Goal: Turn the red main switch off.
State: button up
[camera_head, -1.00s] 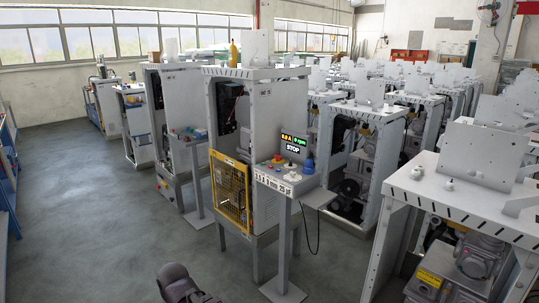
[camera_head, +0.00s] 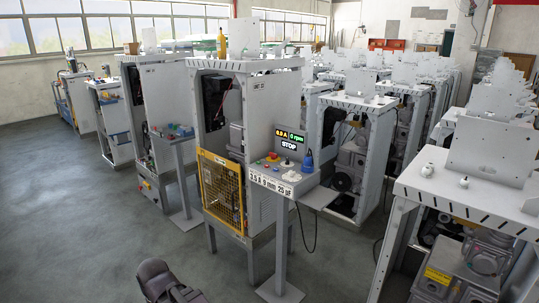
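A dark part of my arm shows at the bottom edge, apart from the panel. My gripper's fingers do not show.
A second frame with its own panel (camera_head: 175,134) stands to the left. A white frame (camera_head: 475,195) fills the right foreground, and more frames stand in rows behind. A cable (camera_head: 314,228) hangs below the panel. The grey floor (camera_head: 75,215) at left is clear.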

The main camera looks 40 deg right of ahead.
aim_at(274, 156)
jog(key=z, duration=1.3)
jog(key=k, duration=0.95)
jog(key=i, duration=0.7)
